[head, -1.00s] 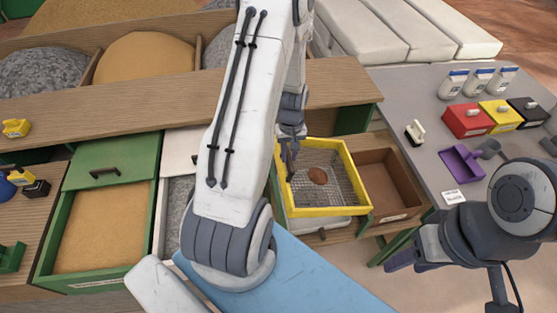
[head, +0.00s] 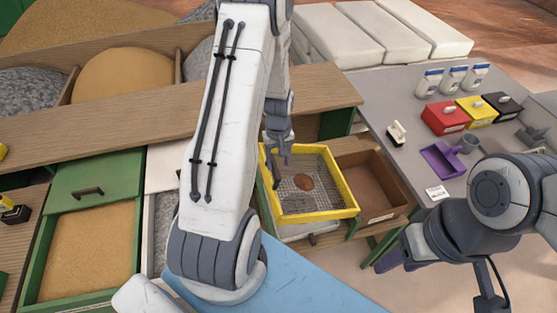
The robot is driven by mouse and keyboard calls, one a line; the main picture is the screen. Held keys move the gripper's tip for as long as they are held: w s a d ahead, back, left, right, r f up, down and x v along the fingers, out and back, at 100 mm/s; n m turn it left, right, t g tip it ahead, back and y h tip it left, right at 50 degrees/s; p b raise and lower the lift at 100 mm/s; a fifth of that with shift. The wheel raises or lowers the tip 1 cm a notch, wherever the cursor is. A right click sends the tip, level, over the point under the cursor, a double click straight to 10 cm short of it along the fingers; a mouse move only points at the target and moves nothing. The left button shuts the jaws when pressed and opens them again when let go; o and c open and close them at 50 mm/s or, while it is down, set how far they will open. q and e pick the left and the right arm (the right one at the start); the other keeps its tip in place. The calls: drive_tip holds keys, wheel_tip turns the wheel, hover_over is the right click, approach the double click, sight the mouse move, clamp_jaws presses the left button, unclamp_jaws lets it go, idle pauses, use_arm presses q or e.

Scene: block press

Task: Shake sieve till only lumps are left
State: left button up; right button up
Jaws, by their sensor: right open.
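The sieve (head: 354,192) has a yellow frame and a wire mesh floor. One brown lump (head: 303,183) lies on the mesh, with a darker grey patch near the front that I cannot make out clearly. My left gripper (head: 279,165) is at the sieve's back left corner, with its fingers at the rim. Its grip is too small and partly hidden to judge. A pale tray or drawer (head: 310,230) shows under the sieve. My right gripper (head: 392,258) is open and empty, low at the right, apart from the sieve.
A brown open box (head: 383,207) sits right of the sieve. The grey table (head: 405,90) holds white jars, red, yellow and black boxes, and a purple scoop (head: 440,158). A green drawer of sand (head: 85,250) is at left. A wooden shelf (head: 130,115) runs behind.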

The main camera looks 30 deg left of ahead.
idle(0.4)
use_arm(q)
wheel_tip(320, 180, up, 10)
drive_tip(key=b, duration=0.3)
drive_tip(key=shift+r, duration=0.25)
idle(0.3)
